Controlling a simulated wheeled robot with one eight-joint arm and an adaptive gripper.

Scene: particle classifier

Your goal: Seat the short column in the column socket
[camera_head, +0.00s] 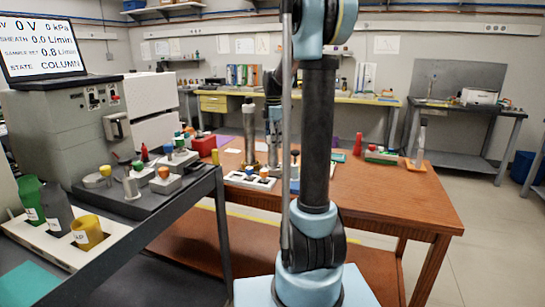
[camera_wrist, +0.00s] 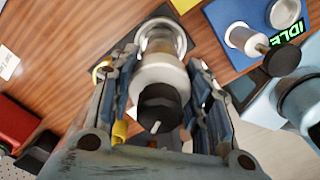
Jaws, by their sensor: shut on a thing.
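The short column (camera_wrist: 158,80), a silver cylinder with a black cap, is between the fingers of my gripper (camera_wrist: 160,102) in the wrist view. My gripper is shut on it. Beyond its far end lies the column socket (camera_wrist: 164,24), a round metal ring on a dark plate. The column overlaps the ring in this view, and I cannot tell whether its hidden end is inside or above it. In the head view my gripper (camera_head: 272,100) is over the wooden table, partly hidden by my arm.
A tall metal column (camera_head: 249,135) stands close to the left of my gripper on the wooden table (camera_head: 395,195). A blue pad (camera_wrist: 222,20) with a display reading IDLE lies at the right in the wrist view. A white tray (camera_head: 250,180) with small vials sits at the table's near-left edge.

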